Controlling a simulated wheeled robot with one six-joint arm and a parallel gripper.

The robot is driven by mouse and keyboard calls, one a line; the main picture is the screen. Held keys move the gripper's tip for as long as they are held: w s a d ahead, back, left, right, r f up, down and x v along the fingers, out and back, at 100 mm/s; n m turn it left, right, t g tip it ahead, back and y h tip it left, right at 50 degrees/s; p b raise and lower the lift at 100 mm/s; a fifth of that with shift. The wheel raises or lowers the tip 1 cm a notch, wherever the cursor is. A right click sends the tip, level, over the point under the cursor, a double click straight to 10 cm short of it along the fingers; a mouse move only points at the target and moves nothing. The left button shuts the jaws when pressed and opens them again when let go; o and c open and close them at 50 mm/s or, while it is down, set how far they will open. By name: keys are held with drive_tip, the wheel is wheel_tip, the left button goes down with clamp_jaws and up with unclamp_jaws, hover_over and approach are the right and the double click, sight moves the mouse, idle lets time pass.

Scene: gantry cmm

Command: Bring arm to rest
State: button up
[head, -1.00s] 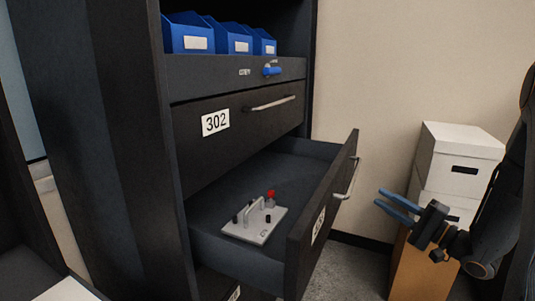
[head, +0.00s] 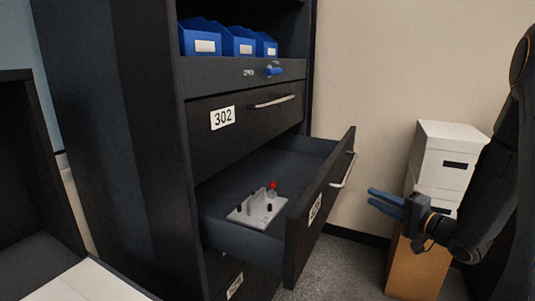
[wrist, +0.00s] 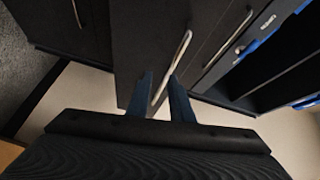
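My gripper (head: 386,197) is at the right in the head view, to the right of the open drawer (head: 300,232) and its handle (head: 343,171). Its two blue fingers are apart with nothing between them in the head view. In the wrist view the fingers (wrist: 162,98) point towards the drawer handle (wrist: 174,66), which appears beyond and between them; a clear gap separates gripper and handle in the head view. The open drawer holds a grey plate fixture (head: 257,208) with a handle, dark knobs and a red knob.
A dark cabinet (head: 120,120) holds the closed drawer labelled 302 (head: 250,112) and several blue bins (head: 205,40) above. White boxes (head: 445,165) stacked on a brown box (head: 415,268) stand close behind my gripper. Carpet floor (head: 345,262) shows between drawer and boxes.

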drive_tip(key=s+a+f+n+g+h, duration=0.1)
drive_tip(key=s+a+n+g+h, duration=0.2)
drive_tip(key=s, duration=0.7)
drive_tip(key=s+a+f+n+g+h+p, duration=0.1)
drive_tip(key=s+a+n+g+h, duration=0.2)
drive_tip(key=s+a+g, duration=0.3)
drive_tip(key=s+a+f+n+g+h, duration=0.1)
drive_tip(key=s+a+n+g+h, duration=0.2)
drive_tip(key=s, duration=1.1)
drive_tip(key=a+g, duration=0.2)
drive_tip(key=g, duration=0.1)
drive_tip(key=shift+s+n+p, duration=0.3)
drive_tip(key=shift+s+p, duration=0.05)
